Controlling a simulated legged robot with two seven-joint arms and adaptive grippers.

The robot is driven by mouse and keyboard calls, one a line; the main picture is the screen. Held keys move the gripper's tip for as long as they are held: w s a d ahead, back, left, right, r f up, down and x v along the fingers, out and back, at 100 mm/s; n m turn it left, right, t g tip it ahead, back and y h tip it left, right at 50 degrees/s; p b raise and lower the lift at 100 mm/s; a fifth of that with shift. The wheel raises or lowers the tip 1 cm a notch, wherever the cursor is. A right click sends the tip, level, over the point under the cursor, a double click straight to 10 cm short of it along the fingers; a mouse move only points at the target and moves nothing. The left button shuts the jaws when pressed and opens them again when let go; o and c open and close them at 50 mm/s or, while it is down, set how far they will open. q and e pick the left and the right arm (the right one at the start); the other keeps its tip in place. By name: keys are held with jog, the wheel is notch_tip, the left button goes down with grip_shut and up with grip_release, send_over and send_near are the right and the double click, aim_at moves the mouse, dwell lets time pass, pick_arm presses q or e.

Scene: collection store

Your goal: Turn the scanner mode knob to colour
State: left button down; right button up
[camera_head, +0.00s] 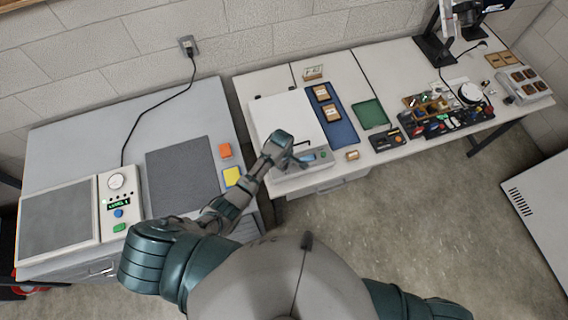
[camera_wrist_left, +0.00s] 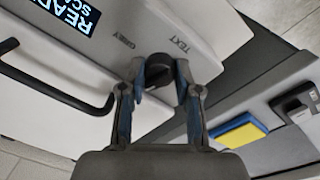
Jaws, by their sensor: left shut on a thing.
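The scanner (camera_head: 283,112) is a white flat device on the right-hand table in the head view, with a control strip along its front. My left gripper (camera_head: 294,156) is over the left part of that strip. In the left wrist view, the fingers of my left gripper (camera_wrist_left: 160,82) are shut on the dark round mode knob (camera_wrist_left: 159,66), one finger on each side. The words GREY and TEXT show on the scanner panel (camera_wrist_left: 205,35) beyond the knob. The colour label and the knob's pointer are not visible. My right gripper is out of the head view.
In the wrist view, a black handle (camera_wrist_left: 62,98) and a lit display (camera_wrist_left: 70,14) are left of the knob. The left table holds a yellow block (camera_head: 232,176), an orange block (camera_head: 225,150) and a grey mat (camera_head: 182,174). A blue tray (camera_head: 343,131) stands right of the scanner.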

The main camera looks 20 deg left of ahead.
pick_arm(q)
jog(key=n, duration=0.4)
jog(key=shift+w+r+n, duration=0.2)
jog(key=shift+n, duration=0.1)
jog(key=shift+s+n, duration=0.1)
jog(key=shift+n, duration=1.8)
jog(key=shift+f, duration=0.1)
jog(key=c, duration=1.1)
grip_release()
jog(key=shift+d+f, duration=0.1)
jog(key=shift+r, duration=0.25)
notch_tip(320, 180, up, 11)
jog(key=shift+s+d+r, duration=0.15)
jog(key=shift+s+r, duration=0.05)
jog(key=shift+s, duration=0.05)
